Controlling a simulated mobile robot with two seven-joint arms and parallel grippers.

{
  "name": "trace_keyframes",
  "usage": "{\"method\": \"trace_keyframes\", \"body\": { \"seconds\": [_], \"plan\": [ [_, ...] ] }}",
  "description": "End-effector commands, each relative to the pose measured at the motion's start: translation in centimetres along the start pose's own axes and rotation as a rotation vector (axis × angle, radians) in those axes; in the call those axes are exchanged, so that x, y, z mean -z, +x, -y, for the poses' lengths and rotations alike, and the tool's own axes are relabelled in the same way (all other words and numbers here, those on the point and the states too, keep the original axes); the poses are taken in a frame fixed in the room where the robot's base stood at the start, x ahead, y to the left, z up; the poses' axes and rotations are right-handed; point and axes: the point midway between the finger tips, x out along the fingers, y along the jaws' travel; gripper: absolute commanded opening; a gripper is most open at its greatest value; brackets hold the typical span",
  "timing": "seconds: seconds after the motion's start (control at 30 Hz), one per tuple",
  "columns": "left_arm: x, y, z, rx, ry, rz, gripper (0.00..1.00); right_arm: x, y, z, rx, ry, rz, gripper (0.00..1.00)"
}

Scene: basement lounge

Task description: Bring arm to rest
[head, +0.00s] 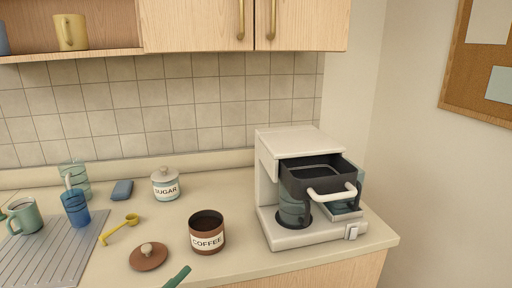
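Neither of my grippers can be made out in the head view. The task line names only the arm, and no arm of mine can be clearly picked out. A slim green piece (178,277) juts in at the bottom edge near the coffee canister; most of it is cut off, and I cannot tell what it belongs to.
A white coffee maker (262,178) stands at the right with its dark basket (300,184) pulled out. An open coffee canister (207,238), brown lid (148,257), yellow scoop (121,229), sugar jar (166,186) and blue cup (75,209) stand on the counter. Cabinets (195,25) hang above.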

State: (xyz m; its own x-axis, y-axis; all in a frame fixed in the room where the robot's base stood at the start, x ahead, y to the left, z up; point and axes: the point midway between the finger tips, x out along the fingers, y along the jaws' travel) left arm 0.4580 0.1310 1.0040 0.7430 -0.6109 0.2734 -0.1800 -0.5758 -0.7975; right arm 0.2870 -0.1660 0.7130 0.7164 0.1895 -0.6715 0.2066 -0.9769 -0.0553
Motion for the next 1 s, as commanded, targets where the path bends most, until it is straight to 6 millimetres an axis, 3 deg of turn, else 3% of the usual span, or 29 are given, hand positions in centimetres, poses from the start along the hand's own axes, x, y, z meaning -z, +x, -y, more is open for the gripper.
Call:
{"method": "trace_keyframes", "body": {
  "seconds": [0.1, 0.2, 0.4, 0.5, 0.67, 1.0],
  "plan": [
    [-5.0, -5.0, -5.1, 0.04, -0.343, 0.364, 0.65, 0.4, -0.7, 0.0, -0.001, 0.001, 0.006, 0.47],
    [-7.3, -10.0, -10.3, 0.038, -0.577, 0.628, 0.65, 0.7, -1.0, 0.0, -0.002, 0.001, 0.005, 0.47],
    [-7.1, -18.6, -18.8, -0.007, -0.902, 0.996, 0.65, 1.1, -1.3, -0.1, -0.004, 0.001, 0.004, 0.47],
    [-6.2, -21.1, -21.2, -0.027, -0.992, 1.095, 0.65, 1.2, -1.4, -0.1, -0.004, 0.001, 0.004, 0.47],
    [-5.6, -22.6, -22.7, -0.041, -1.045, 1.153, 0.65, 1.2, -1.4, -0.1, -0.005, 0.001, 0.004, 0.47],
    [-5.6, -22.6, -22.7, -0.042, -1.044, 1.152, 0.65, 1.2, -1.4, -0.1, -0.006, 0.001, 0.004, 0.47]
  ]
}}
